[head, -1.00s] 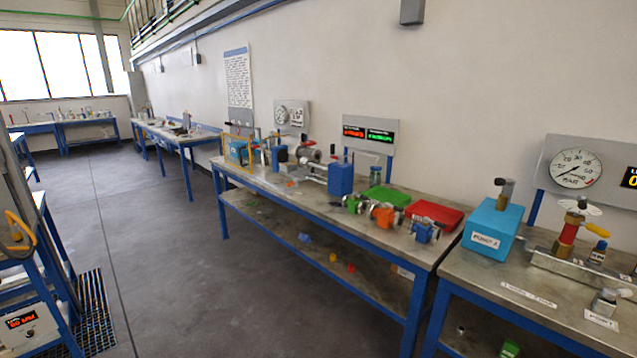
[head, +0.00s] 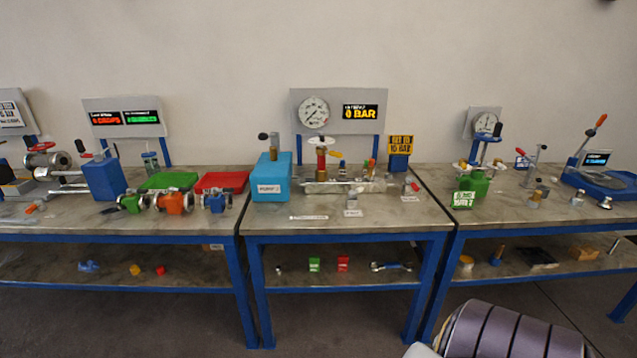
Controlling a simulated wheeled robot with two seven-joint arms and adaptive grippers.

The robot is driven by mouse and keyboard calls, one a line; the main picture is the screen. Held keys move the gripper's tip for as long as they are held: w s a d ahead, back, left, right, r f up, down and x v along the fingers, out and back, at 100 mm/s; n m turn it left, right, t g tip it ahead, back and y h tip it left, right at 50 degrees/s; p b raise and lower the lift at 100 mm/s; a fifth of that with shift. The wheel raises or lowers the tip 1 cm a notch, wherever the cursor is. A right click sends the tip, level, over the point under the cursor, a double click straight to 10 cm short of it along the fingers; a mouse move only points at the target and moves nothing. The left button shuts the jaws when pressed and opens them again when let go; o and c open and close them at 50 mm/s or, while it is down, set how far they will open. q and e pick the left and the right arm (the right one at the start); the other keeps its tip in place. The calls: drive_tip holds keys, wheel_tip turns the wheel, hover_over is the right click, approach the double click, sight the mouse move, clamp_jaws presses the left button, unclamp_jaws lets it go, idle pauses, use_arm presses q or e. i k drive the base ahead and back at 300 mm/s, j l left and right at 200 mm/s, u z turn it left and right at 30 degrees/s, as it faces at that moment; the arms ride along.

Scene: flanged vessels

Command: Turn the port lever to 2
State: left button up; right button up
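The middle bench (head: 375,223) carries a blue box labelled as a pump (head: 271,180) and a metal manifold (head: 345,187) with a red and brass valve (head: 321,158) on it. A small metal fitting with a red-tipped lever (head: 413,187) sits at the bench's right edge. A small white label (head: 352,212) lies at the front, too small to read surely. I cannot tell which lever is the port lever, and no position number 2 is readable. Neither gripper is in view.
Behind the manifold stand a gauge panel (head: 339,111) reading 0 BAR and a yellow sign (head: 401,145). The left bench (head: 60,221) holds valves, a green tray (head: 168,181) and a red tray (head: 221,181). The right bench (head: 520,221) holds a green device (head: 474,184).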

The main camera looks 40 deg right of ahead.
sight(409, 180)
drive_tip(key=z, duration=1.8)
